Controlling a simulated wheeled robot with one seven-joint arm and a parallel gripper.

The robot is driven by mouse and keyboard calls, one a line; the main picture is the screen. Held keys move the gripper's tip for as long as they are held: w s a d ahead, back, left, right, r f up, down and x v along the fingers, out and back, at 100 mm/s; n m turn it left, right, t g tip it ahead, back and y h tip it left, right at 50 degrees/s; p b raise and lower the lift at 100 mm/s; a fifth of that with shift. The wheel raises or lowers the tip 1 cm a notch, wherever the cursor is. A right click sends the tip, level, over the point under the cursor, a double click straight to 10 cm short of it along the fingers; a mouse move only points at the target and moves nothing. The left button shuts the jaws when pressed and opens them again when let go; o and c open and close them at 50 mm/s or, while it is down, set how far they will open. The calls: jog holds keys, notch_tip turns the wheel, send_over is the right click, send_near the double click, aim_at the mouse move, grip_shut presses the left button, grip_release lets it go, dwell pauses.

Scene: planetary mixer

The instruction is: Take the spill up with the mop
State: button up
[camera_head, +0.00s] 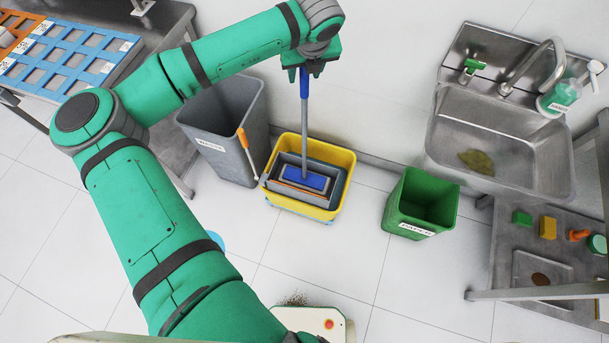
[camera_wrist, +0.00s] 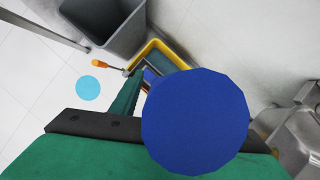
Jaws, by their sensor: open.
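The mop stands upright with its flat blue head (camera_head: 305,180) in the yellow bucket (camera_head: 341,182) and its handle (camera_head: 304,112) rising to my gripper. My gripper (camera_head: 304,74) is open at the blue top of the handle, with one finger seen on each side of it. In the wrist view the handle's blue round end (camera_wrist: 195,120) is large and close, and hides much of the jaws; whether they touch it cannot be told. A light-blue round patch (camera_head: 216,241), which looks like the spill, lies on the floor, partly behind my arm; it is whole in the wrist view (camera_wrist: 88,88).
A grey bin (camera_head: 222,130) stands left of the bucket, with an orange-handled tool (camera_head: 243,140) between them. A green bin (camera_head: 420,205) and a steel sink (camera_head: 500,135) are to the right. Dark crumbs (camera_head: 295,299) lie near my base. Floor between is clear.

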grip_shut()
jog(key=shift+r, duration=0.1)
